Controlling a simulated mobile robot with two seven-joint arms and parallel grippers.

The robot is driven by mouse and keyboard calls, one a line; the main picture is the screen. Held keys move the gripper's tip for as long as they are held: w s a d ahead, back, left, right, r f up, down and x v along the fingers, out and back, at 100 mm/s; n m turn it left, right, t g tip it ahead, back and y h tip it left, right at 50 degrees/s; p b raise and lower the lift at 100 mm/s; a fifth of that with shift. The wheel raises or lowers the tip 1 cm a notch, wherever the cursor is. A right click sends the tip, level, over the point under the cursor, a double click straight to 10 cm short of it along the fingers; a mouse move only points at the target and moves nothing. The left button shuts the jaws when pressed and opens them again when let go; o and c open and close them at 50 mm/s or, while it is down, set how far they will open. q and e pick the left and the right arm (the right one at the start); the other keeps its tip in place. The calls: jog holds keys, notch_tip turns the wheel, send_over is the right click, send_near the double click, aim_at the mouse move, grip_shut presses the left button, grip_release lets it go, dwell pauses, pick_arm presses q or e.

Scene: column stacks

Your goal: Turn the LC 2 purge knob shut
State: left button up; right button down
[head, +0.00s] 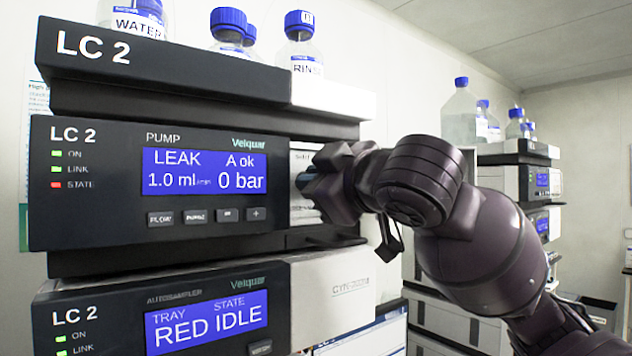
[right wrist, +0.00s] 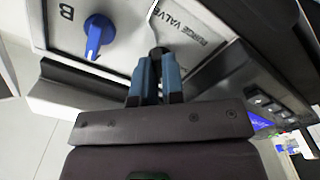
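The LC 2 pump module (head: 100,225) fills the left of the head view; its screen reads LEAK, A ok, 0 bar and its STATE light is red. My right gripper (head: 305,182) reaches in from the right to the pale panel beside the screen. In the right wrist view, its two blue-grey fingers (right wrist: 157,72) are close together at a small dark round purge knob (right wrist: 158,52) beside the PURGE VALVE lettering. They appear closed around it and largely hide it. The knob's angle cannot be read. My left gripper is not in view.
A blue winged knob (right wrist: 97,36) near a letter B sits close to the fingers on the same panel. The LC 2 autosampler (head: 90,310) is below the pump. Bottles (head: 299,45) stand on top. Another instrument stack (head: 520,185) stands behind my right arm.

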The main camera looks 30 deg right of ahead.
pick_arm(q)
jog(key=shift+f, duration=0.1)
pick_arm(e)
jog(key=shift+m, duration=0.3)
jog(key=shift+m+b, duration=0.5)
jog(key=shift+m, duration=0.5)
jog(key=m, duration=0.3)
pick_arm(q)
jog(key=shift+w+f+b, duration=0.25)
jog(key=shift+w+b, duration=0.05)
pick_arm(e)
jog(key=shift+m, duration=1.3)
jog(key=c, duration=1.2)
grip_release()
jog(key=shift+s, duration=0.15)
